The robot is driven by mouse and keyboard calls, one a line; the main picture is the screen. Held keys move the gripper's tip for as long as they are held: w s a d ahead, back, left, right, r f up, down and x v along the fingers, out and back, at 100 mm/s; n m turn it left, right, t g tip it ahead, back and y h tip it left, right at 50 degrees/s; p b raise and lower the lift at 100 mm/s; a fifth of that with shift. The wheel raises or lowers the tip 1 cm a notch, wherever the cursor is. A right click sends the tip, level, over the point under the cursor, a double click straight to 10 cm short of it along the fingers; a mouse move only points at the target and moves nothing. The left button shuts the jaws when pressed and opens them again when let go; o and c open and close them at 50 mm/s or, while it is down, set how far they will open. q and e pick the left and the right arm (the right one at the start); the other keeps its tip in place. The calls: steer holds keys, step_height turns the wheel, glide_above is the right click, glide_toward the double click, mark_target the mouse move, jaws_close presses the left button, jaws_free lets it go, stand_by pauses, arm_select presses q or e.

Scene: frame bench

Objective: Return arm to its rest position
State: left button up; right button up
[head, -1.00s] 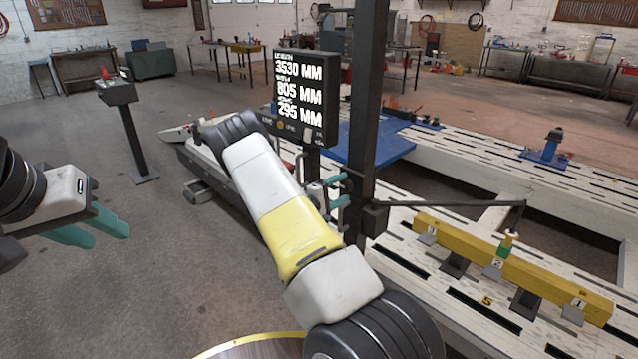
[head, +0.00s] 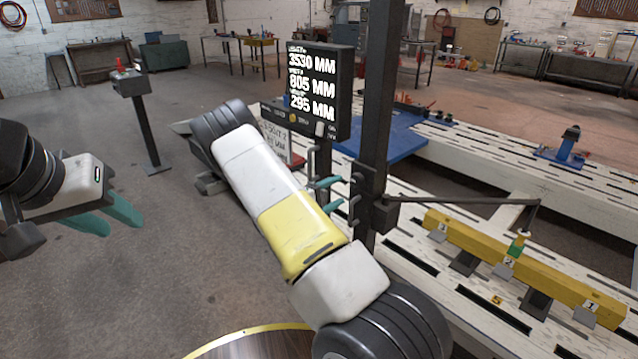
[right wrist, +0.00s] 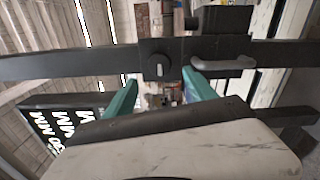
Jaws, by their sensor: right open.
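My right arm (head: 290,225), white with a yellow band, reaches from the lower middle toward the display stand. My right gripper (head: 328,194) has teal fingers beside the dark upright post (head: 375,120), partly hidden by my arm. In the right wrist view the right gripper (right wrist: 158,95) is open, with nothing between its fingers. The post crosses that view behind the fingertips; I cannot tell whether they touch. My left gripper (head: 123,222) hangs over bare floor at the left, its teal fingers apart and empty.
A measurement display (head: 318,90) stands close to my right arm. A thin side arm (head: 460,201) reaches from the post over a yellow beam (head: 530,268) on the white frame bench (head: 445,250). A small stand (head: 145,120) is at the left.

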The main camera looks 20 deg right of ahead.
steer(key=s+a+r+m+g+y, duration=0.1)
steer(key=s+r+m+g+y, duration=0.3)
steer(key=s, duration=0.4)
steer(key=s+r+m+g+y, duration=0.3)
steer(key=s+r+g, duration=0.1)
steer(key=s+r, duration=0.35)
steer(key=s+a+r+n+t+y, duration=0.1)
steer(key=s+a+r+t+y, duration=0.6)
steer(key=s+a+r+y, duration=0.4)
steer(key=s+a+r, duration=0.3)
steer(key=s+a, duration=0.2)
steer(key=a, duration=0.2)
steer(key=shift+s+a+r+y, duration=0.3)
steer(key=shift+s+y, duration=0.05)
steer(key=shift+y, duration=0.05)
